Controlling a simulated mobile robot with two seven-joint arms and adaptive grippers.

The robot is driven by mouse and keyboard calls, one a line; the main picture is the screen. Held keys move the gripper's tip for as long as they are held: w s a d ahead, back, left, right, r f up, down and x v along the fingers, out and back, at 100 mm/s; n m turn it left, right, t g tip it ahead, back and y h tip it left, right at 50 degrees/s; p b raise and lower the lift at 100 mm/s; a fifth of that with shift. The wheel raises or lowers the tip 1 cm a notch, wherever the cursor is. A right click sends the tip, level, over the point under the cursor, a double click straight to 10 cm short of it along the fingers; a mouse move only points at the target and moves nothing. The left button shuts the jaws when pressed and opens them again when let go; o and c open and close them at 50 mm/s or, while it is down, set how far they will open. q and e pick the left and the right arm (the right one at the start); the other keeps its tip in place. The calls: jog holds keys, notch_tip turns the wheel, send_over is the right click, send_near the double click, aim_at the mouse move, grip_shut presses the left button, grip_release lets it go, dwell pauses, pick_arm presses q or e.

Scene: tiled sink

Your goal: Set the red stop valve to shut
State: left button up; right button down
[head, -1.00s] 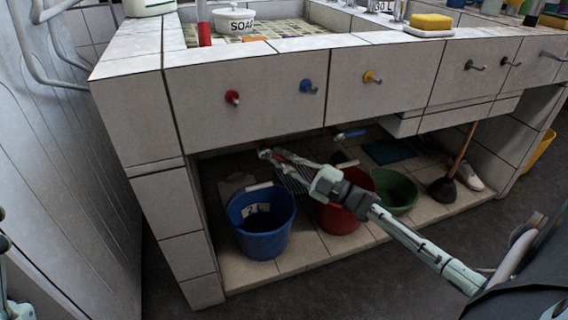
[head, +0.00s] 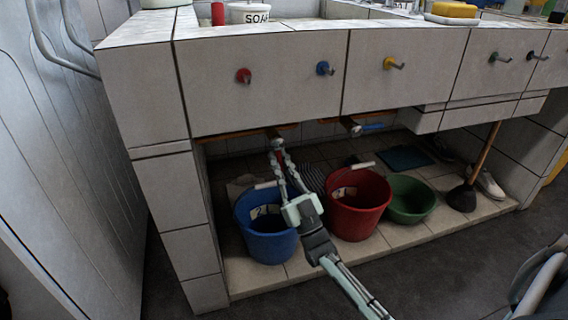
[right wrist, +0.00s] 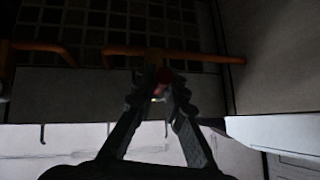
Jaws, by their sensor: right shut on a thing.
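The red stop valve (head: 281,157) sits under the sink front on a copper pipe, left of a blue-handled valve (head: 372,127). My right gripper (head: 278,153) reaches up from below and is shut on the red handle, with its fingers on either side. In the right wrist view the fingers (right wrist: 159,88) close around a small red part (right wrist: 165,77) in front of the orange pipe. The fingers hide much of the handle, and its exact angle is hard to tell. My left gripper is not in view.
A blue bucket (head: 267,243), a red bucket (head: 357,218) and a green basin (head: 411,203) stand on the tiled ledge below. A plunger (head: 462,197) leans at the right. Coloured hooks line the tiled front above. Copper pipe (head: 225,135) runs close under the sink.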

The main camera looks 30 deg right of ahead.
jog(key=m+h, duration=0.2)
jog(key=shift+w+a+m, duration=0.1)
jog(key=shift+a+m, duration=0.15)
jog(key=shift+m, duration=0.05)
jog(key=shift+h, duration=0.4)
jog(key=shift+m, duration=0.4)
jog(key=c, duration=1.6)
grip_release()
jog(key=shift+a, duration=0.1)
jog(key=v, duration=1.2)
